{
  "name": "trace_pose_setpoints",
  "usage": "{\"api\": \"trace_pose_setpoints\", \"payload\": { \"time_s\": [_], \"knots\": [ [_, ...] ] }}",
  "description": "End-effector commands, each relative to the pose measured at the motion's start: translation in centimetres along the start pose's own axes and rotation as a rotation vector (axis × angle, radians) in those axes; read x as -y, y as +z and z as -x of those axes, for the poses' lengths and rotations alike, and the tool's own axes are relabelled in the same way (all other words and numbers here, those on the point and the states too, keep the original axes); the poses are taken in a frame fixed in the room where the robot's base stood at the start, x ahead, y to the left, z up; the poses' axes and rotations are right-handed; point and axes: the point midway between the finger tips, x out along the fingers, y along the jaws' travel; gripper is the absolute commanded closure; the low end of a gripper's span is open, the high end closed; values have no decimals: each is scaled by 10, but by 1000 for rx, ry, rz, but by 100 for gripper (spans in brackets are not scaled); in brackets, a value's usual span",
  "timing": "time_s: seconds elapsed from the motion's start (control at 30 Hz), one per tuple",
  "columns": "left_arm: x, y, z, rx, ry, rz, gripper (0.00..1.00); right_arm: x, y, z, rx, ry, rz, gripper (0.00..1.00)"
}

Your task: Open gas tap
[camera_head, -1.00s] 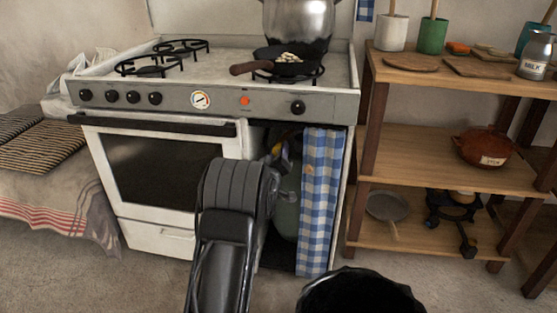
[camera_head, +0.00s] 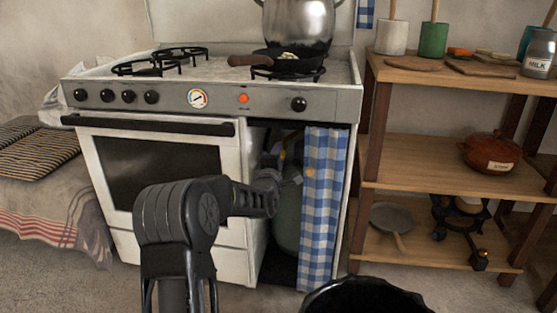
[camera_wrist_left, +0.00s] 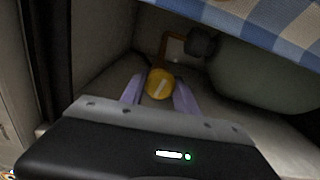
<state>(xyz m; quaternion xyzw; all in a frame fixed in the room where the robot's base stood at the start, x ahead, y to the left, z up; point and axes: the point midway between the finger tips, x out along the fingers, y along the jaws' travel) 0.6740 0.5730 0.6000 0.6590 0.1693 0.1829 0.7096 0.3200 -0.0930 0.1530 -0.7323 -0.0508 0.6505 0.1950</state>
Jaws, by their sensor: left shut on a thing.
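The gas tap has a round yellow knob (camera_wrist_left: 159,84) with a pale bar across its face. In the left wrist view it sits between the two pale fingers of my left gripper (camera_wrist_left: 158,94), which is shut on it. In the head view my left gripper (camera_head: 291,178) reaches into the open bay at the stove's right, and the knob is hard to make out there. A green gas cylinder (camera_head: 288,222) stands in the bay, partly behind the curtain; it also shows in the left wrist view (camera_wrist_left: 265,85). My right gripper is not in view.
A blue checked curtain (camera_head: 322,210) hangs at the bay's right side. The white stove (camera_head: 245,262) carries a pan (camera_head: 290,63) and a large pot (camera_head: 298,25). A wooden shelf (camera_head: 440,147) stands to the right. Floor between stove and shelf is clear.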

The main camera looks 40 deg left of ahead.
Motion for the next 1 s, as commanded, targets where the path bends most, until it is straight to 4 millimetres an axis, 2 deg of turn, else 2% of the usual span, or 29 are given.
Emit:
{"api": "trace_pose_setpoints", "payload": {
  "time_s": [0.33, 0.87, 0.9, 1.0],
  "knots": [
    [0, 0, 0, 0, -1, 175, 100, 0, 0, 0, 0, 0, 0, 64],
    [0, 0, 0, 0, -1, 205, 100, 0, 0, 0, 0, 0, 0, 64],
    [0, 0, 0, 0, -1, 205, 60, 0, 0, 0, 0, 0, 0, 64],
    [0, 0, 0, 0, -1, 204, 52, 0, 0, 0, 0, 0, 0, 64]
  ]
}}
